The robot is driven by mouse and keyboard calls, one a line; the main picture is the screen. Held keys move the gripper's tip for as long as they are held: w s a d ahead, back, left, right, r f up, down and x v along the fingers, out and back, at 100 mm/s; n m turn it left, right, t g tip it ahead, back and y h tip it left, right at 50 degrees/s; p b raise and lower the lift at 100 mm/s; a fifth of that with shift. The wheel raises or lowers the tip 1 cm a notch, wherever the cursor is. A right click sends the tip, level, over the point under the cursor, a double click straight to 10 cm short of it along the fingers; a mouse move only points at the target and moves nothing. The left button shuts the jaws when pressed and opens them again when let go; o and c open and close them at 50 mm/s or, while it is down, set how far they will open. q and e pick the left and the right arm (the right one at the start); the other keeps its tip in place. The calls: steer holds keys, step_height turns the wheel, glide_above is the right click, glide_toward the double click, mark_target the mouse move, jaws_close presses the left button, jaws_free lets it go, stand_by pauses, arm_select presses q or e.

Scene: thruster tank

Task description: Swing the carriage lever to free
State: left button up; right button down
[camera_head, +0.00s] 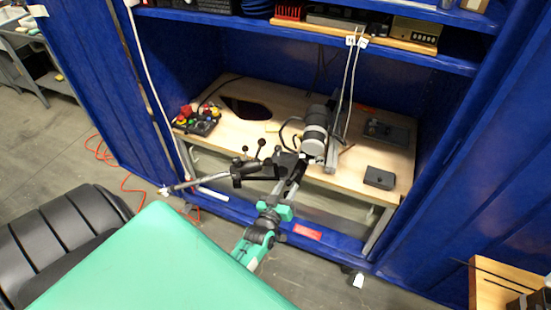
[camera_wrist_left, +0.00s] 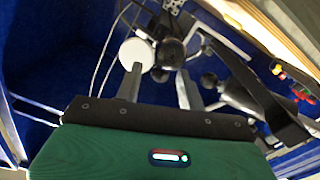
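The machine with a black and white cylinder (camera_head: 314,132) stands on a wooden bench (camera_head: 232,133). Small levers with black ball knobs (camera_head: 262,143) stick up at its front left. Which one is the carriage lever I cannot tell. My left gripper (camera_head: 291,166) is close in front of the machine. In the left wrist view its two grey fingers (camera_wrist_left: 158,78) are apart. A black ball knob (camera_wrist_left: 170,53) shows just beyond and between the fingertips; contact cannot be made out. A white disc (camera_wrist_left: 136,52) lies beyond the left finger. My right gripper is not in view.
A control box with red and yellow buttons (camera_head: 197,119) sits at the bench's left. A small dark box (camera_head: 379,178) and a dark tray (camera_head: 388,132) lie at the right. A thin grey bar (camera_head: 205,182) sticks out left. A blue shelf (camera_head: 215,18) overhangs the bench.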

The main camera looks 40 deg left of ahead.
arm_select(q)
steer(key=b+v, duration=0.2)
steer(key=v, duration=0.7)
steer(key=shift+s, duration=0.4)
steer(key=shift+d, duration=0.1)
